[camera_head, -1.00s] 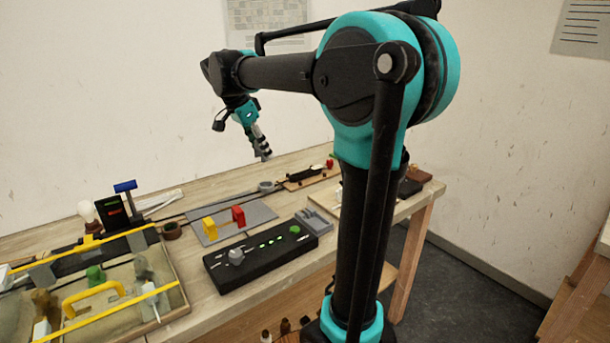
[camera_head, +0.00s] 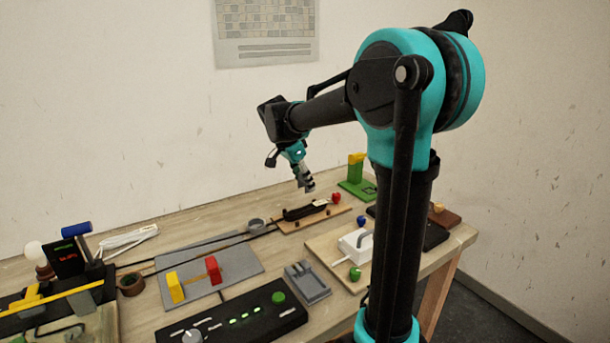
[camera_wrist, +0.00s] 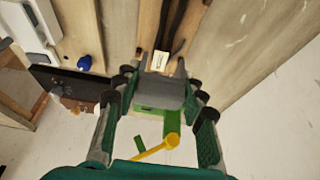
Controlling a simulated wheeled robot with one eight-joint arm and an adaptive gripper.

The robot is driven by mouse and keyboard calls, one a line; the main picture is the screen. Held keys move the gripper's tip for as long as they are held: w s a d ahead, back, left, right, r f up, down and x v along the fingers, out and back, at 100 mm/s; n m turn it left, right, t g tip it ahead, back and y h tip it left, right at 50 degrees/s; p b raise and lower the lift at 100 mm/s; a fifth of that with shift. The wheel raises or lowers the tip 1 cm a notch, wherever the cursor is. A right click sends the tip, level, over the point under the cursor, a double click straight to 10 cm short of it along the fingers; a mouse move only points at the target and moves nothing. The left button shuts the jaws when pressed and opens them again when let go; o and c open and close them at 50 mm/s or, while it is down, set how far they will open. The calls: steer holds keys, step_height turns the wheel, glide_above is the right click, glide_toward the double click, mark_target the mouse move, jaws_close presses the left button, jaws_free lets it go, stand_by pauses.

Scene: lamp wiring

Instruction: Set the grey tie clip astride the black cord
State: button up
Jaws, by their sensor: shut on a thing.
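My gripper (camera_head: 306,182) hangs above the back of the table, over the small wooden board with the black cord. In the wrist view my gripper (camera_wrist: 157,120) is shut on the grey tie clip (camera_wrist: 168,92), which sits between its fingertips. In the head view the clip is too small to tell apart from the fingertips. The black cord (camera_head: 225,245) runs along the table to the board. In the wrist view dark cord strands (camera_wrist: 172,28) lie on the board beyond the clip, with a white piece at their near end. The clip appears apart from them.
The wooden board (camera_head: 283,226) has a red knob (camera_head: 336,198) at its right end. A green stand with a yellow top (camera_head: 356,172) is behind it to the right. A grey pad (camera_head: 235,258), a grey holder (camera_head: 307,285) and a black control box (camera_head: 255,321) lie in front.

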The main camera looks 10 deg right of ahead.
steer(key=shift+w+d+f, duration=0.3)
steer(key=shift+d, duration=0.05)
glide_above(308, 207)
steer(key=shift+s+a+f, duration=0.1)
steer(key=shift+a+f, duration=0.1)
steer(key=shift+f, duration=0.95)
steer(key=shift+s+a+f, duration=0.1)
steer(key=shift+a+f, duration=0.05)
steer(key=shift+f, duration=1)
steer(key=shift+f, duration=0.15)
steer(key=shift+f, duration=0.75)
steer(key=shift+f, duration=0.1)
steer(key=shift+f, duration=0.55)
steer(key=shift+f, duration=0.15)
